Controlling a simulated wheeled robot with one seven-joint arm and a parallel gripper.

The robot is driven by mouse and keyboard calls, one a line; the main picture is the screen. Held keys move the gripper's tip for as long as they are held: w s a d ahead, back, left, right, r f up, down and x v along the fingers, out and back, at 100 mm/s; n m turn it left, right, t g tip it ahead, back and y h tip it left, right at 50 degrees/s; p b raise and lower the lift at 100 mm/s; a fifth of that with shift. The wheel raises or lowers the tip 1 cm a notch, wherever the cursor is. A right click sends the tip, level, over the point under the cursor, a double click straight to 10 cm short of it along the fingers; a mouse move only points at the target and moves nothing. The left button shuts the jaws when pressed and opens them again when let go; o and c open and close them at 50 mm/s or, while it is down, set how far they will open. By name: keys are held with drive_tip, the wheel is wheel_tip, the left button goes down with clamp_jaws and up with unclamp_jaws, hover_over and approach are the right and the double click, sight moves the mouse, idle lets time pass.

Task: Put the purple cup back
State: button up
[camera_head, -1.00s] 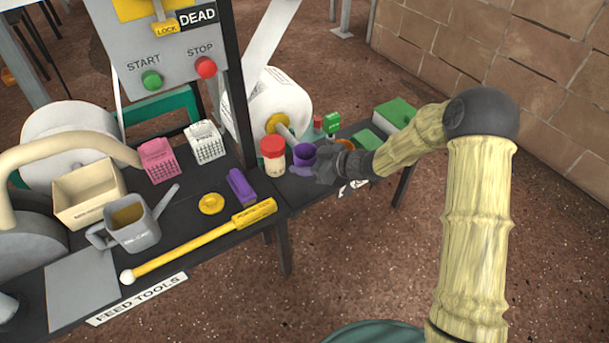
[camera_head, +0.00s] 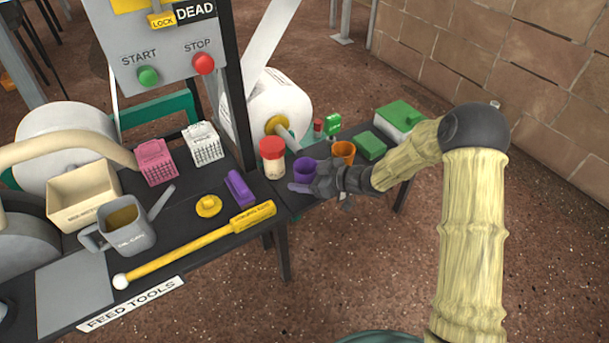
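The purple cup (camera_head: 303,168) stands upright on the dark table at the right, just right of the red-lidded jar (camera_head: 272,157). My gripper (camera_head: 308,186) is low at the front right of the cup, over the table. A purple shape shows beside its fingers, and I cannot tell whether it is a fingertip or another thing. The fingers are small and dark, so their opening and any contact with the cup cannot be made out. An orange cup (camera_head: 344,151) stands behind my gripper.
A green block (camera_head: 371,146) and a green-topped box (camera_head: 399,116) are at the table's right end. A small green item (camera_head: 333,123) stands behind the cups.

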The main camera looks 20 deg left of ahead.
drive_tip(key=shift+r, duration=0.1)
drive_tip(key=shift+d+r, duration=0.15)
drive_tip(key=shift+d, duration=0.15)
drive_tip(key=p+v, duration=0.5)
drive_tip(key=v, duration=0.6)
drive_tip(key=shift+d, duration=0.2)
drive_tip(key=shift+s, duration=0.1)
